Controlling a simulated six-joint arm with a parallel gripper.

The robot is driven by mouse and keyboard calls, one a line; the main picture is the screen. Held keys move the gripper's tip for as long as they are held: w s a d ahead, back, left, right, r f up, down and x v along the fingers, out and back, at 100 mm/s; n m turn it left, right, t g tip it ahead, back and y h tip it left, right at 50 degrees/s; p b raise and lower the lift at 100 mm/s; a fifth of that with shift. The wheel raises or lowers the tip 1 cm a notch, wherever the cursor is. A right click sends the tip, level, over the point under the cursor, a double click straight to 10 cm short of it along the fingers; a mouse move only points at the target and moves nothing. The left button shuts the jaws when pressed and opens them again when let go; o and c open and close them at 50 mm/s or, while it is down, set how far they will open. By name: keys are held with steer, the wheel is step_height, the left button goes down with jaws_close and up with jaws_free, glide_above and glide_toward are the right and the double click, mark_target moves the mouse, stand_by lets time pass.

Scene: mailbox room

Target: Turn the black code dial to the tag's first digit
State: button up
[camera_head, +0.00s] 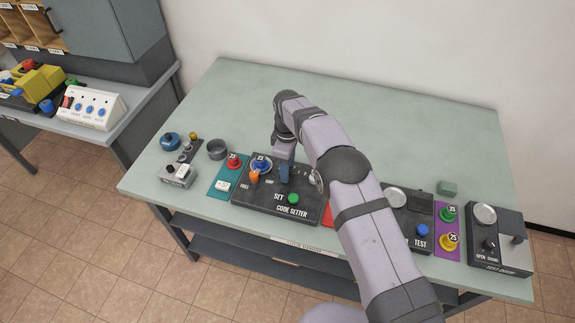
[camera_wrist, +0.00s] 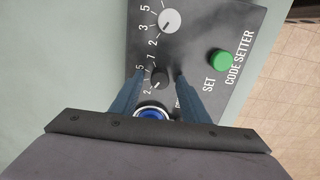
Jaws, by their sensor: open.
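The dark code setter box (camera_head: 250,197) lies at the front of the green table. My gripper (camera_head: 284,176) points down over it. In the wrist view my gripper (camera_wrist: 158,74) is open, one finger on each side of the small black dial (camera_wrist: 159,79); I cannot tell whether they touch it. The dial has digits around it, partly hidden by the fingers. A larger light grey dial (camera_wrist: 169,21) is beyond it. A blue round piece with a white tag (camera_head: 261,164) sits on the box's left part; the tag's digits are too small to read surely.
A green button (camera_head: 293,198) is beside SET on the box. A teal mat (camera_head: 217,194) with a red tagged piece (camera_head: 234,161) lies left. The test box (camera_head: 413,204) is right. The table's back is clear.

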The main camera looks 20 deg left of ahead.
steer(key=c, duration=1.1)
steer(key=shift+o, duration=0.2)
steer(key=shift+m, duration=0.4)
steer(key=m+b, duration=0.1)
steer(key=m, duration=0.1)
steer(key=shift+f+m+b, duration=0.1)
steer(key=shift+m+b, duration=0.2)
steer(key=m+b, duration=0.1)
steer(key=m, duration=0.3)
steer(key=shift+m, duration=0.3)
steer(key=m, duration=0.3)
steer(key=shift+m, duration=0.3)
steer(key=m, duration=0.4)
